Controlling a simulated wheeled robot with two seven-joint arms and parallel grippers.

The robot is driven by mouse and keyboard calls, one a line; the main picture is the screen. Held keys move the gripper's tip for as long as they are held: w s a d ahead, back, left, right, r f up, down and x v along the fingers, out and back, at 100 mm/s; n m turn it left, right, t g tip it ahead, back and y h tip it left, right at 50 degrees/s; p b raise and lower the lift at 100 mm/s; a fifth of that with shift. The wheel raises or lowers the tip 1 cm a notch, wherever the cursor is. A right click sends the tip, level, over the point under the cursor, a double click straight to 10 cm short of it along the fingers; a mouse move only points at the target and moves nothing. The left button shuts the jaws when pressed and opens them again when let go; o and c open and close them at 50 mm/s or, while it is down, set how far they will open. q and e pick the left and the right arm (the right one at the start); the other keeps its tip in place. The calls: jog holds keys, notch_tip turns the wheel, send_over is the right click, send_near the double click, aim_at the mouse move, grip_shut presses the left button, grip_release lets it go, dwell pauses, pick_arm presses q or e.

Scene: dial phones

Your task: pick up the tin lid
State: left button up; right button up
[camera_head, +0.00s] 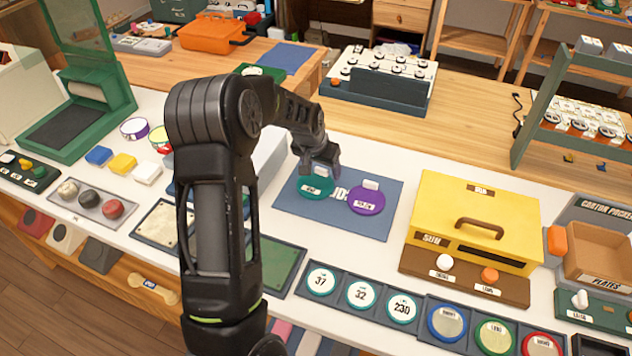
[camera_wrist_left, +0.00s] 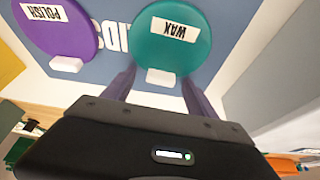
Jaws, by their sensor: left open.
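A teal round lid (camera_head: 313,189) labelled WAX lies on the blue LIDS mat (camera_head: 336,221). Beside it on the right lies a purple round lid (camera_head: 366,201) labelled POLISH, with a white tab. My left gripper (camera_head: 318,168) is above the back edge of the teal lid and partly hides it. In the left wrist view, the teal lid (camera_wrist_left: 174,46) is in front of my open left fingers (camera_wrist_left: 158,90), with its white tab between them. The purple lid (camera_wrist_left: 58,30) lies off to the left there. Whether the fingers touch the tab cannot be told.
A yellow box (camera_head: 475,212) with a brown handle stands right of the mat. Several round discs, such as the teal-rimmed 32 disc (camera_head: 361,295), sit in trays in front. My left arm hides part of the counter left of the mat.

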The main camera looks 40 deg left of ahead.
pick_arm(q)
jog(key=shift+c, duration=0.6)
grip_shut()
dwell(0.4)
